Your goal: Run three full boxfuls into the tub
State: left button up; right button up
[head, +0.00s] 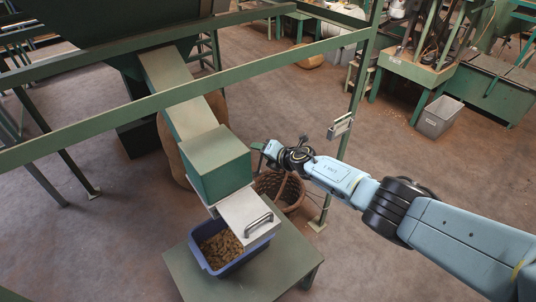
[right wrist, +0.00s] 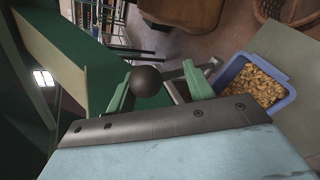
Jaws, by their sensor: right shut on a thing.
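A green box (head: 216,165) sits at the low end of a sloping chute (head: 178,92). Below it is a pale metal plate (head: 240,207) with a dark bar handle (head: 259,224). A blue tub (head: 243,260) stands under the plate and holds brown nuts (head: 222,247); the tub also shows in the right wrist view (right wrist: 268,117). My right gripper (head: 263,150) is at the right side of the green box. In the right wrist view, it is shut on a dark ball knob (right wrist: 146,81) between its green fingers. The inside of the green box is hidden. My left gripper is out of view.
The tub stands on a low green table (head: 270,270). A wicker basket (head: 290,192) and a brown sack (head: 168,150) are on the floor behind. A green rail (head: 240,80) and post (head: 352,105) cross the space.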

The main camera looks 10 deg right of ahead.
jog(key=shift+w+a+r, duration=0.2)
jog(key=shift+a+r, duration=0.05)
jog(key=shift+a, duration=0.3)
dwell(0.4)
jog(key=o, duration=0.9)
jog(key=shift+w+f+g, duration=0.25)
jog(key=shift+w+g, duration=0.05)
jog(key=shift+g, duration=0.1)
